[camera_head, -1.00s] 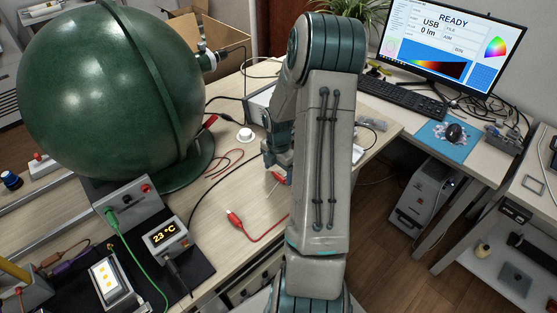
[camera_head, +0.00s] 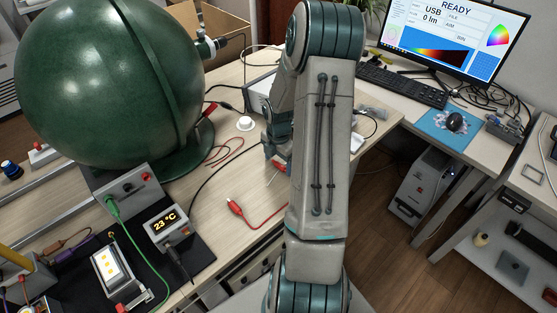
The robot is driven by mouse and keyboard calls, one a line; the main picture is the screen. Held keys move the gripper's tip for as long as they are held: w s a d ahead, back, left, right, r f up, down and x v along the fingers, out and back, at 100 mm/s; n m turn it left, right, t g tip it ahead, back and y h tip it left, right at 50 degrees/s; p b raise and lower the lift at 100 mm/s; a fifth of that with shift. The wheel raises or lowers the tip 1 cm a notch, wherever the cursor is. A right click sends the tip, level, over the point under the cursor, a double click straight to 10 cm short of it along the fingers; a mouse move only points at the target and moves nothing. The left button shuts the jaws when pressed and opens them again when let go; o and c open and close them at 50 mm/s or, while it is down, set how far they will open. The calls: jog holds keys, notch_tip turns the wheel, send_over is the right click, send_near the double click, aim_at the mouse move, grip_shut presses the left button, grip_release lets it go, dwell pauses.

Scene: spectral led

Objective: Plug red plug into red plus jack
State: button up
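A grey metal box (camera_head: 133,190) stands on a black mat at the left, below the green sphere. A red jack (camera_head: 146,176) shows on it, and a green plug (camera_head: 111,201) with a green cable sits in its left part. A red plug or clip (camera_head: 236,207) on a red cable lies on the table, left of my arm. My gripper (camera_head: 277,160) is over the table, up and right of that red end, and is partly hidden by my arm. A red patch shows by its fingers; I cannot tell whether it is held.
The large green sphere (camera_head: 110,75) fills the upper left. A temperature display (camera_head: 165,225) reading 23 °C stands beside the jack box. A white round cap (camera_head: 245,123), red and black cables lie on the table. A monitor (camera_head: 450,40) and keyboard (camera_head: 402,86) are at the right.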

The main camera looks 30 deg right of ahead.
aim_at(278, 164)
notch_tip(278, 164, up, 14)
dwell(0.6)
